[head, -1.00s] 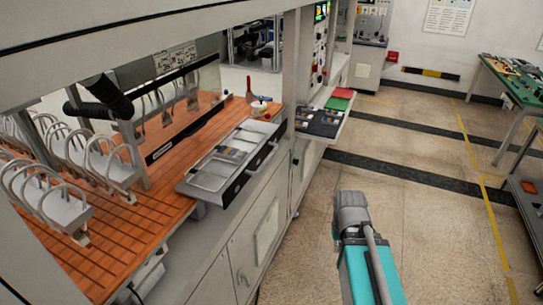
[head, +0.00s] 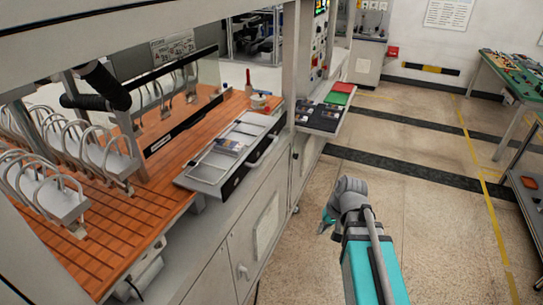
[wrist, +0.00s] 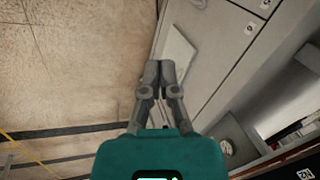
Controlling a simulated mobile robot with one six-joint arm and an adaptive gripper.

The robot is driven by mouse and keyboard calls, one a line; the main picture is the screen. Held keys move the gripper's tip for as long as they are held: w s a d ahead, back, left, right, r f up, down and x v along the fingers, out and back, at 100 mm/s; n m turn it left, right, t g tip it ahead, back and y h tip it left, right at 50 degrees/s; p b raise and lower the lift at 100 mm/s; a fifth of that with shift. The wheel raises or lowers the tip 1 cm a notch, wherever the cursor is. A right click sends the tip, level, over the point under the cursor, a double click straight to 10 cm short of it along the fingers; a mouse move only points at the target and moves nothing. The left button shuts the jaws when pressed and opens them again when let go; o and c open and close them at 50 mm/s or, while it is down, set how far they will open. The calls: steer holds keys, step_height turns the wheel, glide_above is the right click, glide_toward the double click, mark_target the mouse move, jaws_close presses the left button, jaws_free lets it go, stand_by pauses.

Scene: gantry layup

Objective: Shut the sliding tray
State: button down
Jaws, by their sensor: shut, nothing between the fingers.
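The sliding tray (head: 207,170) is a shallow grey metal tray with a dark front panel and a handle. It stands pulled out past the bench front in the head view, with a few small items inside. My gripper (wrist: 158,66) is shut and empty in the wrist view, its fingertips together over the grey cabinet front and the floor. In the head view, my wrist is to the right of the tray, over the floor and clear of it. The fingers are not clear there.
The orange slatted bench (head: 110,235) with white curved racks is left of the tray. A side shelf (head: 320,117) with dark, green and red items sits beyond it. A grey post (head: 294,60) rises behind the tray. The floor (head: 420,190) on the right is free.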

steer(key=w+a+r+m+t+y+b, duration=0.1)
steer(key=w+a+r+y+b, duration=0.1)
steer(key=w+a+y, duration=0.3)
steer(key=w+a+r+t+y+b, duration=0.1)
steer(key=w+r+y+b, duration=0.15)
steer(key=w, duration=0.45)
steer(key=w+d+r+m+t+y+b, duration=0.1)
steer(key=w+r+m+t+y, duration=0.1)
steer(key=w+r+y, duration=0.4)
steer(key=shift+w+d+r+m+t+b, duration=0.3)
steer(key=shift+w+t+b, duration=0.1)
steer(key=shift+w+t, duration=0.5)
steer(key=shift+w+a, duration=0.15)
steer(key=shift+a, duration=0.05)
steer(key=x, duration=1.3)
steer(key=shift+a, duration=0.3)
steer(key=shift+w+f, duration=0.1)
steer(key=shift+w, duration=0.05)
